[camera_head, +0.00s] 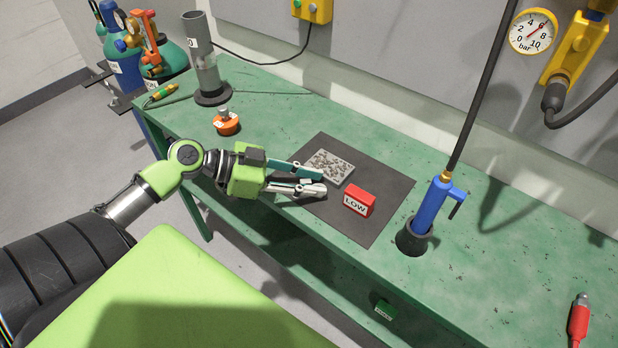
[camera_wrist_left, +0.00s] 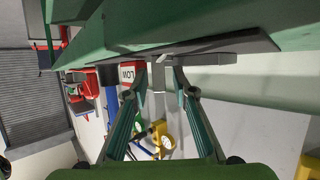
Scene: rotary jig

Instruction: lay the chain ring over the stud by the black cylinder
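A tall dark grey cylinder (camera_head: 197,35) with a clear lower part stands on a black foot at the bench's back left. I cannot make out a chain ring or a stud near it. My left gripper (camera_head: 324,182) reaches over the left edge of the dark mat, low beside the speckled grey tray. Its fingers are apart; they also show in the left wrist view (camera_wrist_left: 160,80). A pale grey shape shows between the tips there, and I cannot tell whether it is between them or behind. My right gripper is in neither view.
On the green bench (camera_head: 480,290), the dark mat (camera_head: 372,225) holds the grey tray (camera_head: 330,166) and a red LOW block (camera_head: 359,201). An orange knobbed piece (camera_head: 226,123) sits left. A blue tool (camera_head: 430,208) stands in a black holder, its hose rising. A red tool (camera_head: 579,320) lies right.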

